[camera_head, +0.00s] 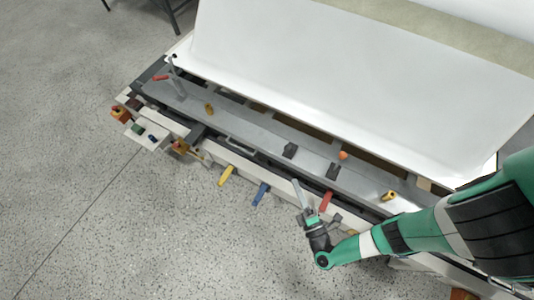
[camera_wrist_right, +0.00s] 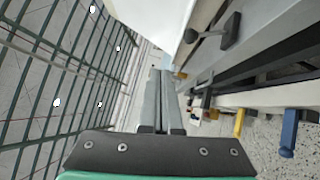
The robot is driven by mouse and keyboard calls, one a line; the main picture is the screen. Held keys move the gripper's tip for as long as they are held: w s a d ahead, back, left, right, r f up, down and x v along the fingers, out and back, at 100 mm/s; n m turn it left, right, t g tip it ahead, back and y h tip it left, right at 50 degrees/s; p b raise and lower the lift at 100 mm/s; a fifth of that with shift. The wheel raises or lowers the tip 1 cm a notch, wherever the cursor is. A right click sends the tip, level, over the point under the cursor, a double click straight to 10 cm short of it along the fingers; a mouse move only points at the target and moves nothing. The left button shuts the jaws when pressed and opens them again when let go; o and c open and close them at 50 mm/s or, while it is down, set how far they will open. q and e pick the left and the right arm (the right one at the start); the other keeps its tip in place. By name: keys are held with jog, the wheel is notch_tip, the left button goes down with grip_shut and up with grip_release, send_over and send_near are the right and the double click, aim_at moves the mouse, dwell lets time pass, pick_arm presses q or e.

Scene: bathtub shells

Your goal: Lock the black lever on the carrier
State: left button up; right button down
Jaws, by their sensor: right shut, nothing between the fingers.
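The carrier (camera_head: 240,133) is a long grey rail assembly running from upper left to lower right in the head view. A small dark lever-like part (camera_head: 337,218) sticks out of its front side, just right of my right gripper. In the right wrist view a black lever (camera_wrist_right: 231,30) with a round knob stands at the upper right, apart from the fingers. I cannot tell whether these are the same part. My right gripper (camera_head: 297,183) is shut and empty, its fingers pointing up-left by the carrier's front edge; its fingers also show in the wrist view (camera_wrist_right: 160,75). My left gripper is out of view.
A red handle (camera_head: 326,201) is close right of my right gripper. Blue (camera_head: 261,193) and yellow (camera_head: 227,175) handles stick out farther left. Black blocks (camera_head: 289,150) sit on the rail. A large white shell (camera_head: 330,60) lies behind. Floor in front is clear.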

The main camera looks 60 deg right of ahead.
aim_at(289, 149)
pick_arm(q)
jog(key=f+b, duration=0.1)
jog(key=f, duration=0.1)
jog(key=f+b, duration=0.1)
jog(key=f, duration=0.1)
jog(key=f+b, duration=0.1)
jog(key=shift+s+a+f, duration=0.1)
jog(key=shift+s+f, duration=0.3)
pick_arm(e)
notch_tip(289, 149, down, 6)
jog(key=s+n+t+y, duration=0.1)
jog(key=s+n, duration=0.1)
jog(key=shift+s+a+f+y, duration=0.15)
jog(key=shift+s+f+y, duration=0.05)
jog(key=shift+y, duration=0.1)
pick_arm(q)
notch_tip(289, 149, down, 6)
jog(key=b, duration=0.5)
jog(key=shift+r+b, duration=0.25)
jog(key=shift+b, duration=0.1)
pick_arm(e)
jog(key=s+d+x, duration=0.1)
jog(key=d+x, duration=0.1)
jog(key=x, duration=1.1)
jog(key=shift+s+r, duration=0.3)
jog(key=shift+r, duration=0.1)
